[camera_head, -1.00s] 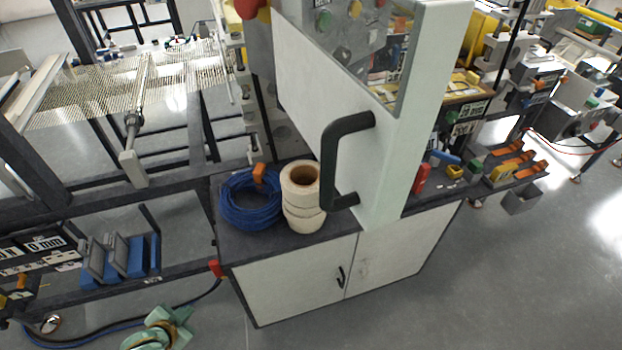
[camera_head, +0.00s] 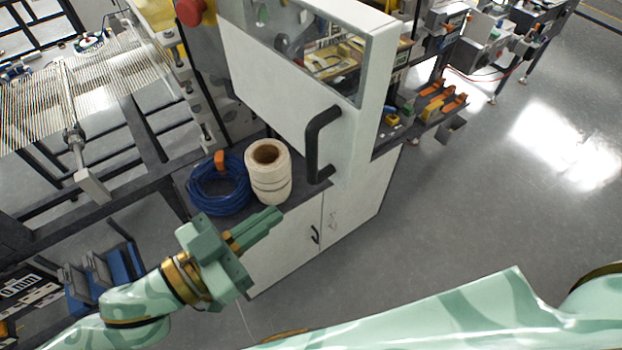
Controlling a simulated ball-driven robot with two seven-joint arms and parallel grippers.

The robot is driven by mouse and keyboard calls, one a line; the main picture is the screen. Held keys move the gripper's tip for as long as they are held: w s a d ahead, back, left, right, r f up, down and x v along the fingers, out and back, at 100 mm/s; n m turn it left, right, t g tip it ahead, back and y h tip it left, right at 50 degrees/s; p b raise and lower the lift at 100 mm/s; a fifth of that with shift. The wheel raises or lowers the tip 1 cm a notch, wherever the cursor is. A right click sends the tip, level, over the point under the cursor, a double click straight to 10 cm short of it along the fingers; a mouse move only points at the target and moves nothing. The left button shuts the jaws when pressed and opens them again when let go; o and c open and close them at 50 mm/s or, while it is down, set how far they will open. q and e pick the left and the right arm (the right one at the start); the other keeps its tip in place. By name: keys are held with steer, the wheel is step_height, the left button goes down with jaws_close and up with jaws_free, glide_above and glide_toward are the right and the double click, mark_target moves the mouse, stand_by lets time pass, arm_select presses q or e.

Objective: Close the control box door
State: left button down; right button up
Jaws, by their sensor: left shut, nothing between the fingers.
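The control box door (camera_head: 270,75) is a thick white panel with a window in its upper part and a black bar handle (camera_head: 314,145) near its right edge. It stands upright above a white cabinet. How far it stands open is hard to tell. My left gripper (camera_head: 272,222) is shut and empty. In the picture it is below and left of the handle, in front of the cabinet and apart from the handle. My right gripper is not in view; a green link of mine crosses the bottom right.
A cream tape roll stack (camera_head: 268,172) and a blue cable coil (camera_head: 218,188) with an orange tie sit on the dark cabinet top (camera_head: 176,182), left of the handle. A mesh machine (camera_head: 110,75) stands at left. The grey floor (camera_head: 480,200) at right is clear.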

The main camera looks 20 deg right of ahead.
arm_select(q)
steer(key=p+x, duration=0.1)
steer(key=x, duration=0.8)
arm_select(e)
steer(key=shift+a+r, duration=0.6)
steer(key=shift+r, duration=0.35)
arm_select(q)
steer(key=shift+w+d+p, duration=0.1)
steer(key=shift+d+p, duration=0.05)
steer(key=shift+p, duration=0.15)
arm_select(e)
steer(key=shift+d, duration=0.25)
